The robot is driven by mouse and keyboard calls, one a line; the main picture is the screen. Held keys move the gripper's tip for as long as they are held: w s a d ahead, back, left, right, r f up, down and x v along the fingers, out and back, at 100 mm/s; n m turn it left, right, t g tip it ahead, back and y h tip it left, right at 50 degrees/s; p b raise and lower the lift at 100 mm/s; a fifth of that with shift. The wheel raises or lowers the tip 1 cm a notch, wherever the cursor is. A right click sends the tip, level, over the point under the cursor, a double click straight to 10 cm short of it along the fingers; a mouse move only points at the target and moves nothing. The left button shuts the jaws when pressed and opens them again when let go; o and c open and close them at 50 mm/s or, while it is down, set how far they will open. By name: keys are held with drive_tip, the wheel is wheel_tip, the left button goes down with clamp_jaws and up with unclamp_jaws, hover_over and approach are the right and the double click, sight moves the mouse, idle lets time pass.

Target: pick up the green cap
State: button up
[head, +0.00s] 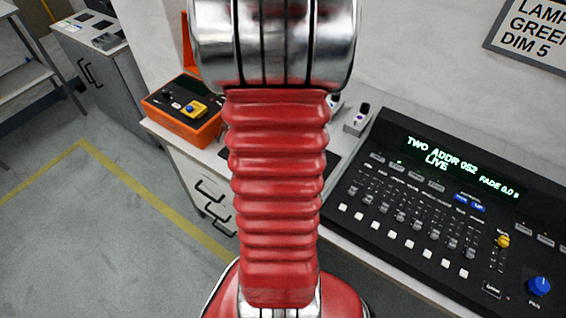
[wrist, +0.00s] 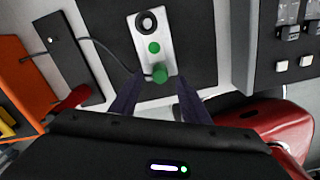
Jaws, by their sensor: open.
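The green cap (wrist: 160,74) shows in the wrist view at the near end of a small pale plate (wrist: 143,30). A flatter green round spot (wrist: 154,48) lies farther up the plate, and a black ring-shaped part (wrist: 146,22) is at its far end. My gripper (wrist: 160,83) is open, with one dark finger on each side of the green cap and a gap beside it. I cannot tell whether either finger touches it. In the head view my red arm hides the gripper and the cap.
A black lighting console (head: 430,210) stands right of my arm. Small pale boxes (head: 357,120) stand behind. Open floor lies left.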

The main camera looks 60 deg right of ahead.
drive_tip(key=shift+f, duration=1.4)
drive_tip(key=shift+c, duration=0.2)
clamp_jaws()
